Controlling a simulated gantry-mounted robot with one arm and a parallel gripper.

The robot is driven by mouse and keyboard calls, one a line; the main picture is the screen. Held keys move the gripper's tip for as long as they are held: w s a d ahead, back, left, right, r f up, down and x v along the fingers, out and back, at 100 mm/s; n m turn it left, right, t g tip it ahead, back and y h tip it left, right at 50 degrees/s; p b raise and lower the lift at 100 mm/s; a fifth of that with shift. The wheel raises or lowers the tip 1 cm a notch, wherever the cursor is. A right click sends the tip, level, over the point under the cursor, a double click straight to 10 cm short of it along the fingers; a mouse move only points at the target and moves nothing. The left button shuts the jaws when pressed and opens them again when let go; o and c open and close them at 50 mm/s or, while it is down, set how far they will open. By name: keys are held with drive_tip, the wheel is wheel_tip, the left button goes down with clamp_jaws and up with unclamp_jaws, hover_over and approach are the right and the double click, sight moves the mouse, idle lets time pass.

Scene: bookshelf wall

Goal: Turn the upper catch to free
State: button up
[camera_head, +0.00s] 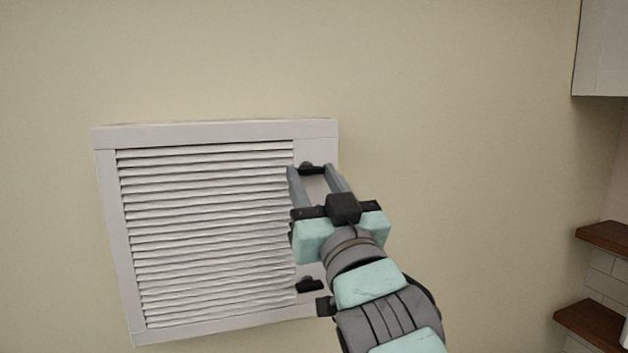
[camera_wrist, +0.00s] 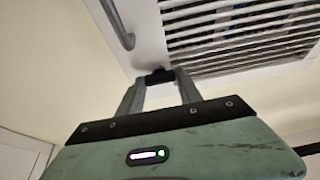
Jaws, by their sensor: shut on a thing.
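A white louvred vent cover (camera_head: 216,131) is set on the beige wall. The upper catch (camera_head: 312,169), small and black, is on the right side of its frame and lies about level. My gripper (camera_head: 311,170) is at the upper catch, its two fingers on either side of it, shut on it. In the wrist view, the fingertips of my gripper (camera_wrist: 158,78) meet at the dark upper catch (camera_wrist: 160,73), which they partly hide. A lower black catch (camera_head: 309,285) sits near the bottom right of the frame, also about level.
A grey bar-shaped handle (camera_wrist: 118,25) stands out from the frame in the wrist view. Brown wooden shelves (camera_head: 592,322) and a white cabinet (camera_head: 601,50) are at the far right. The wall around the vent is bare.

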drive_tip(key=c, duration=0.7)
drive_tip(key=shift+o, duration=0.2)
